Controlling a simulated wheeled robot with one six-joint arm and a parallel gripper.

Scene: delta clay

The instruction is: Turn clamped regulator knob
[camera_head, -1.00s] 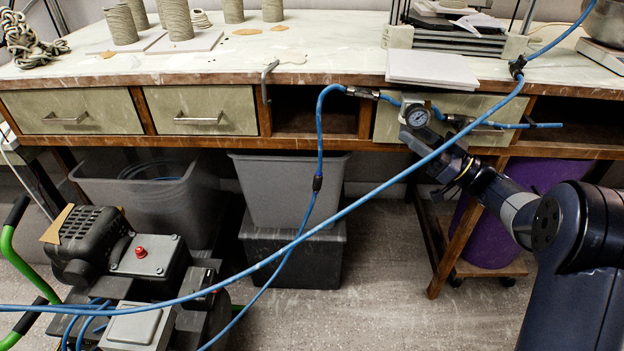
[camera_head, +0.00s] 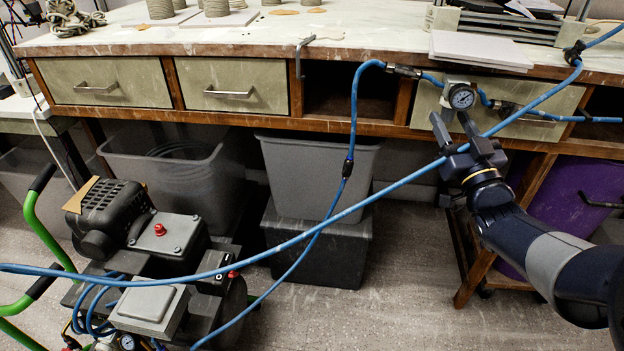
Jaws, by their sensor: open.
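The regulator with its round pressure gauge (camera_head: 462,97) sits at the bench's front edge, before the right drawer, with blue hose on both sides. Its pale body (camera_head: 452,82) shows above and behind the gauge. I cannot make out the knob or the clamp clearly. My gripper (camera_head: 452,120) is just below the gauge, its two dark fingers spread and pointing up toward the regulator. Nothing shows between the fingers. Whether a fingertip touches the regulator cannot be told from this view.
A blue hose (camera_head: 375,183) runs slantwise across the view, passing at my gripper. Another hose (camera_head: 353,120) hangs from the regulator's left side. A compressor (camera_head: 150,240) stands at lower left. Grey bins (camera_head: 320,180) and a purple bin (camera_head: 565,190) are under the bench (camera_head: 240,45).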

